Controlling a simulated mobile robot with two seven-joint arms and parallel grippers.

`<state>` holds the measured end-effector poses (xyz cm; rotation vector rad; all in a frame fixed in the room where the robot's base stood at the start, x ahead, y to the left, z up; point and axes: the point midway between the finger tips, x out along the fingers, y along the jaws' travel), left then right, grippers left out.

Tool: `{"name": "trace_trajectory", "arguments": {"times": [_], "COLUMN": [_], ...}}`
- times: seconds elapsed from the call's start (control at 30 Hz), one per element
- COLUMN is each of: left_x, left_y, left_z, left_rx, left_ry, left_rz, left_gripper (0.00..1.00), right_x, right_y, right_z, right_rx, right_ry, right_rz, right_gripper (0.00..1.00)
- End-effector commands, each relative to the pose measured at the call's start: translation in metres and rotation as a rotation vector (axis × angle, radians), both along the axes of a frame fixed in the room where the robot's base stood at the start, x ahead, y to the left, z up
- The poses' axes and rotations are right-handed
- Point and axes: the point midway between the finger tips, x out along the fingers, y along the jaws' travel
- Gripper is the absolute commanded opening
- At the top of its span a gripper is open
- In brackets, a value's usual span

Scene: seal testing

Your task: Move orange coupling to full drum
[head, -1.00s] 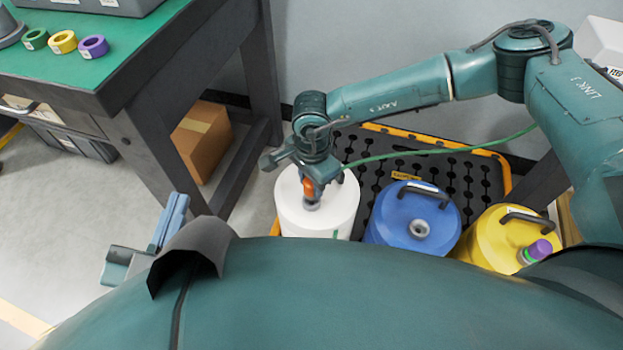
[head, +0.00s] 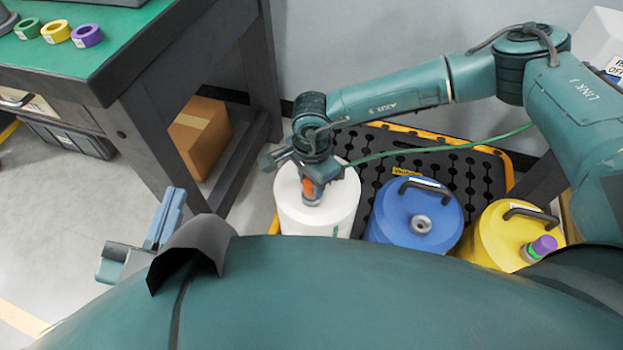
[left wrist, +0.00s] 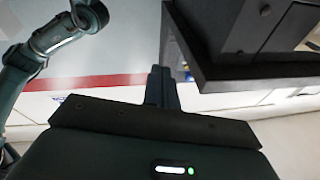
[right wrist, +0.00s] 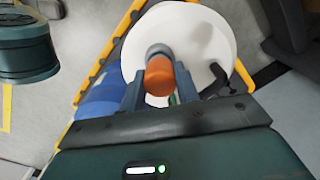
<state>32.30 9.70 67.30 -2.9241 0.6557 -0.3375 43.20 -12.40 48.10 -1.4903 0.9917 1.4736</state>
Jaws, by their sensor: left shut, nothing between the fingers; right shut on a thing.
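The orange coupling (right wrist: 158,76) is between the fingers of my right gripper (right wrist: 158,90), which is shut on it. In the head view the coupling (head: 309,187) is over the grey neck on top of the white drum (head: 296,212). It looks upright and touching the neck or just above it; I cannot tell which. The white drum also shows in the right wrist view (right wrist: 205,35). A blue drum (head: 394,215) and a yellow drum (head: 492,240) stand to its right. Which drum is full does not show. My left gripper (head: 170,205) is shut and empty over the floor.
The drums stand on a black pallet with yellow edges (head: 478,180). The yellow drum carries a purple-and-green coupling (head: 541,248). Green, yellow and purple rings (head: 57,32) lie on a green-topped workbench (head: 110,50) at left. A cardboard box (head: 200,135) is under the bench.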

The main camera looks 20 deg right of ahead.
Motion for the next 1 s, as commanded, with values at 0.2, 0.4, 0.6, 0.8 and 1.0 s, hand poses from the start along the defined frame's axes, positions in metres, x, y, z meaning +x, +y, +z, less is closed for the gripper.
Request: {"name": "trace_trajectory", "arguments": {"times": [0.2,0.4,0.6,0.8,1.0], "left_x": [0.001,0.001,0.001,0.002,-0.002], "left_y": [0.0,0.0,0.0,0.0,-0.006], "left_z": [-0.003,-0.007,-0.007,-0.008,0.013], "left_rx": [0.001,0.005,0.005,-0.003,-0.05], "left_ry": [0.003,0.012,0.012,0.018,0.036], "left_rz": [0.001,0.003,0.003,0.002,-0.028], "left_gripper": [0.0,0.0,0.0,0.0,0.0], "right_x": [0.0,0.0,0.0,0.0,0.001], "right_y": [0.0,0.0,0.0,0.0,0.0], "right_z": [-0.003,-0.003,-0.003,-0.004,0.016], "right_rx": [0.0,0.0,0.0,0.0,0.002], "right_ry": [-0.001,0.0,0.0,0.0,-0.002], "right_rz": [0.0,0.0,0.0,0.0,-0.001], "right_gripper": [0.35,0.51,0.57,0.57,0.57]}}
